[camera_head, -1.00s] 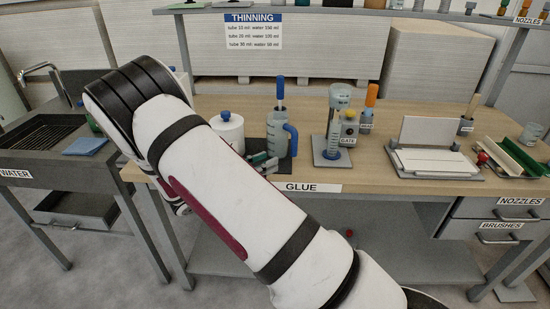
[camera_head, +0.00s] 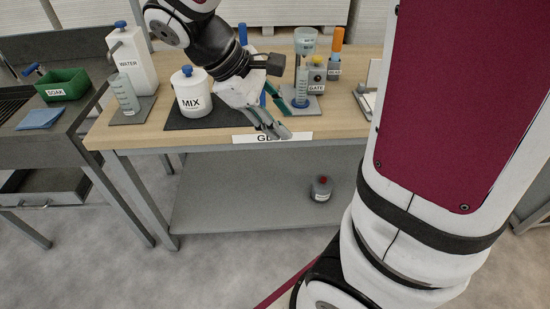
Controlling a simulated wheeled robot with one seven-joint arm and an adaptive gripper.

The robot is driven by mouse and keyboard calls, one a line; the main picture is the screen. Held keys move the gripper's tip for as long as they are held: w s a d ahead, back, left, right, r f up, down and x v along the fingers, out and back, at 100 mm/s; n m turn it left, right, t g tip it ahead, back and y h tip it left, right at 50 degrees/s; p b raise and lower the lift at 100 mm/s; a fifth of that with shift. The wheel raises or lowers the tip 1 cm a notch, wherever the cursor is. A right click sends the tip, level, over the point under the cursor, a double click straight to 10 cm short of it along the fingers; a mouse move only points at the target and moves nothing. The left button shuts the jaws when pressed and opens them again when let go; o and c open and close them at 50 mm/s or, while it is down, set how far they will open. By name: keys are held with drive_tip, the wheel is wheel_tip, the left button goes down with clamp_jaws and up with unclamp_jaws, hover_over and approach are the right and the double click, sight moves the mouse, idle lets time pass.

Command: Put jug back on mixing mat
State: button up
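The jug (camera_head: 264,98) is mostly hidden behind my gripper; a strip of its blue handle and the blue-topped stick (camera_head: 242,33) above it show. It appears to stand at the right part of the dark mixing mat (camera_head: 180,120) on the bench, but its base is hidden. My gripper (camera_head: 274,131) points down and to the right in front of the jug, with its fingertips near the bench's front edge, over the GLUE label. Its fingers overlap in the view, so their opening is unclear.
The white MIX container (camera_head: 191,93) stands on the mat left of my gripper. A measuring stand (camera_head: 302,90) and a GATE block (camera_head: 317,75) stand close on the right. A WATER bottle (camera_head: 131,60) and cylinder (camera_head: 125,94) stand left. A small grey jar (camera_head: 321,188) sits on the lower shelf.

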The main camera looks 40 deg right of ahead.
drive_tip(key=s+a+r+m+t+y, duration=0.3)
drive_tip(key=s+a+m+t+y, duration=0.2)
drive_tip(key=s+a, duration=0.4)
drive_tip(key=shift+s+a+m+y, duration=0.25)
drive_tip(key=shift+s+m+y, duration=0.4)
drive_tip(key=shift+s, duration=1)
drive_tip(key=shift+r, duration=0.15)
